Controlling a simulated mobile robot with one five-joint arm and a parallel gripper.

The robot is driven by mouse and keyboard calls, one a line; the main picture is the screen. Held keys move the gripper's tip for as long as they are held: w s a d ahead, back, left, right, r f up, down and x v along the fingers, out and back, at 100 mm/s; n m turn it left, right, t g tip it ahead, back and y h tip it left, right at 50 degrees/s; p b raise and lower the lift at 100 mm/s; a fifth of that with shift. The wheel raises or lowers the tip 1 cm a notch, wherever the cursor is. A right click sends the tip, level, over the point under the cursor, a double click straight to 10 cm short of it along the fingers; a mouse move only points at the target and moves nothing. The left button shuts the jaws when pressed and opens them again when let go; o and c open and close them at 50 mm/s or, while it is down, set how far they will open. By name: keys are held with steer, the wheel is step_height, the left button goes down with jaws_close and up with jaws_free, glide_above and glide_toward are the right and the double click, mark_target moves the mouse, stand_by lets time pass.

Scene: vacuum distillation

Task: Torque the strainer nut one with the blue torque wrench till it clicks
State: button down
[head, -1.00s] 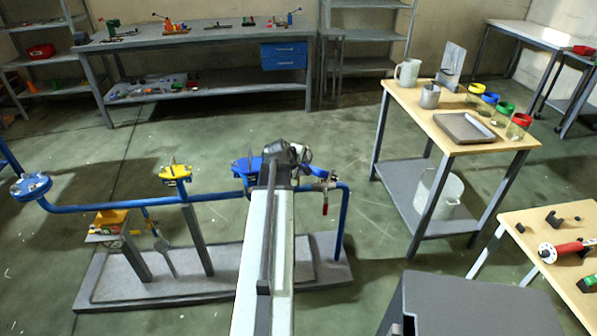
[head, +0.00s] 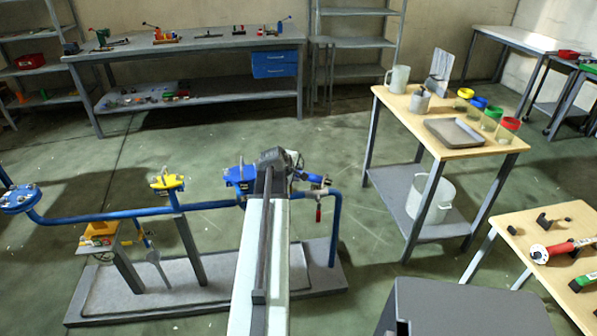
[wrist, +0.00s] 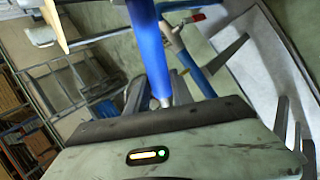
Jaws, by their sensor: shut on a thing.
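The blue torque wrench (wrist: 148,45) shows in the wrist view as a blue handle with a pale lower end. My gripper (wrist: 158,92) is shut on it, with a dark finger on either side. In the head view my gripper (head: 290,162) is at the far end of my arm, over the right part of the pipe rig. A blue flanged fitting (head: 239,176) on the blue pipe (head: 125,213) is just left of it. I cannot single out nut one, and the wrench's working end is hidden in the head view.
A red-handled valve (head: 318,212) hangs just right of my gripper. A yellow fitting (head: 166,183) and a flange (head: 18,199) stand farther left. A wooden-topped cart (head: 478,143) stands at right. A nearer table (head: 540,215) holds a red-handled tool (head: 562,248).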

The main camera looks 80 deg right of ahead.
steer(key=shift+w+a+m, duration=0.1)
steer(key=shift+a+m, duration=0.2)
steer(key=shift+a, duration=0.2)
steer(key=shift+w+a+m+g+y, duration=0.15)
steer(key=shift+w+a+m+g, duration=0.15)
steer(key=shift+a+m+g, duration=0.3)
steer(key=shift+w+a+m+g+y, duration=0.15)
steer(key=shift+w+a+m+g, duration=0.2)
steer(key=shift+a, duration=0.35)
steer(key=shift+w+a+m+g+y, duration=0.2)
steer(key=shift+w+a+m+g, duration=0.25)
steer(key=shift+a+m, duration=0.2)
steer(key=shift+w+a+m+g+y, duration=0.2)
steer(key=shift+w+a+m+g, duration=0.1)
steer(key=shift+w+a+m, duration=0.25)
steer(key=shift+s+a, duration=0.1)
steer(key=shift+s, duration=0.05)
steer(key=shift+w+a+m+g+y, duration=0.6)
steer(key=shift+w+a+m, duration=0.35)
steer(key=shift+w+a, duration=0.15)
